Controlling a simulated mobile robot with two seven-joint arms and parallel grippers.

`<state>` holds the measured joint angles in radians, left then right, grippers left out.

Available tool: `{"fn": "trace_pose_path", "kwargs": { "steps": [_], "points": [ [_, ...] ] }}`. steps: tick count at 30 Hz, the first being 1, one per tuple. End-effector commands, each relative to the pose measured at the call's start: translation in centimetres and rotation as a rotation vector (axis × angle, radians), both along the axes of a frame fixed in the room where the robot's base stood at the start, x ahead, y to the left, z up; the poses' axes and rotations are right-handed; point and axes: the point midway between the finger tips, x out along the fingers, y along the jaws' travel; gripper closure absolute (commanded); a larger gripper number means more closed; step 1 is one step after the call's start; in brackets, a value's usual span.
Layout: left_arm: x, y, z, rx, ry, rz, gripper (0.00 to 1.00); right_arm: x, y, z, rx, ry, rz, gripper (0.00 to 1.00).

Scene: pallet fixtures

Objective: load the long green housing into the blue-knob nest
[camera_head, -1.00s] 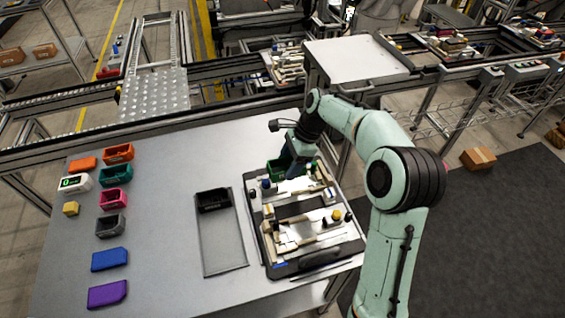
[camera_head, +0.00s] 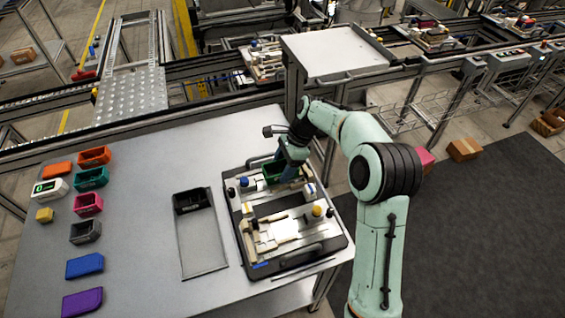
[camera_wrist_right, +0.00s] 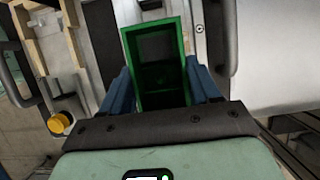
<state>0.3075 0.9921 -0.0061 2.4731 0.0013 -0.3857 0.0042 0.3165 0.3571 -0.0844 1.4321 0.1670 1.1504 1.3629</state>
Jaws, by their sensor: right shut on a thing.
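The long green housing (camera_head: 275,171) is an open-topped box between the blue fingers of my right gripper (camera_head: 289,172). In the right wrist view the housing (camera_wrist_right: 158,70) sits between both fingers (camera_wrist_right: 162,88), with its open top facing the camera. It is over the back part of the fixture pallet (camera_head: 337,243); whether it touches the nest beneath cannot be told. A small dark-blue knob (camera_head: 244,182) stands at the back left of the pallet, left of the housing. The nest floor under the housing is hidden. My left gripper is out of view.
A yellow knob (camera_head: 317,210) stands on the front nest. A grey tray (camera_head: 203,245) with a black box (camera_head: 192,200) lies left of the pallet. Several coloured boxes and blocks line the table's left side. A raised cart top (camera_head: 340,52) stands behind my arm.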

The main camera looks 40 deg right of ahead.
Motion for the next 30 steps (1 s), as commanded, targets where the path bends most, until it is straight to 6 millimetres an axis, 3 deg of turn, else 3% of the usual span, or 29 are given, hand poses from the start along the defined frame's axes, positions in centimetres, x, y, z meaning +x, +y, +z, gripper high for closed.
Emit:
{"fn": "trace_pose_path", "kwargs": {
  "steps": [16, 30],
  "points": [
    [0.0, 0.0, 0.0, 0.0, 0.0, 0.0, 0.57, 0.0, 0.0, -0.2, 0.0, 0.0, 0.001, 0.73],
    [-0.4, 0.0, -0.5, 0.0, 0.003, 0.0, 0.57, 0.0, 0.0, -1.6, 0.0, 0.0, 0.001, 0.73]
  ]
}}
